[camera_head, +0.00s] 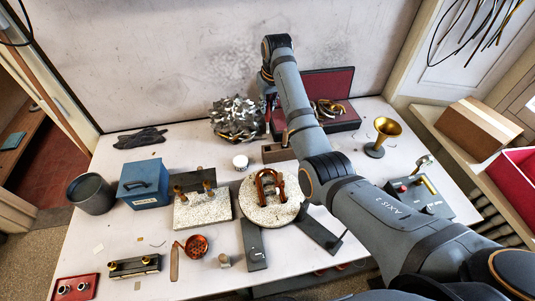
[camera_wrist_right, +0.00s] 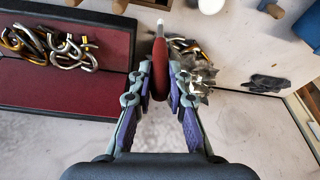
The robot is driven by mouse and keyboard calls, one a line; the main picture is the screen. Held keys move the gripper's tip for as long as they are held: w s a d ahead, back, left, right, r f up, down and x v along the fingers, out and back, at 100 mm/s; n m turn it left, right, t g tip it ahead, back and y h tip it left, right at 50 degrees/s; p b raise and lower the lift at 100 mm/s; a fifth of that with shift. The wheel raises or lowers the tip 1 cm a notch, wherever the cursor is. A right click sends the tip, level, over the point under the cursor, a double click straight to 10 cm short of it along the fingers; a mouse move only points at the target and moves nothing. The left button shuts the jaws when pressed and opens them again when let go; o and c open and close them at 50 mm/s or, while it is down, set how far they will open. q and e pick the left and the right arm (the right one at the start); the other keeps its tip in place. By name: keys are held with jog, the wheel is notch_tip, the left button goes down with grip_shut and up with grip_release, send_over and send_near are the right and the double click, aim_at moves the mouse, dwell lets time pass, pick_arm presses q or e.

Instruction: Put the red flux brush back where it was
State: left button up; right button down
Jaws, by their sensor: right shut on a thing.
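The red flux brush (camera_wrist_right: 160,70) shows in the wrist view, its red handle between my right fingers and its pale tip pointing to the top of the picture. My right gripper (camera_wrist_right: 160,82) is shut on the handle. In the head view my right gripper (camera_head: 269,100) hangs over the back of the table, between the crumpled metal pile and the red-lined case, partly hidden by my arm. A brown wooden block (camera_head: 275,153) stands in front of it, partly behind my arm; I cannot tell whether it is the brush's place. My left gripper is not in view.
The shiny metal pile (camera_head: 236,118) is left of my gripper. A white jar (camera_head: 240,162), blue box (camera_head: 144,184) and round pale slab (camera_head: 270,214) stand nearer. The back left table is mostly bare.

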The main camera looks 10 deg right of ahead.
aim_at(268, 131)
jog(key=f, duration=0.1)
jog(key=s+f+b, duration=0.1)
jog(key=f+b, duration=0.1)
jog(key=shift+s+a+f, duration=0.1)
jog(key=shift+s+f, duration=0.15)
jog(key=shift+f, duration=0.1)
jog(key=shift+s+f, duration=0.1)
jog(key=shift+s, duration=0.05)
jog(key=shift+f, duration=0.1)
jog(key=shift+w+f, duration=0.3)
jog(key=shift+w, duration=0.05)
notch_tip(268, 131, down, 5)
jog(key=shift+r+p, duration=0.15)
jog(key=shift+p, duration=0.75)
jog(key=shift+f, duration=0.9)
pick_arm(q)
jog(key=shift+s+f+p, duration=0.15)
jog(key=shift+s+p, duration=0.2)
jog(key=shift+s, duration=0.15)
pick_arm(e)
notch_tip(268, 131, down, 3)
jog(key=shift+f, duration=0.1)
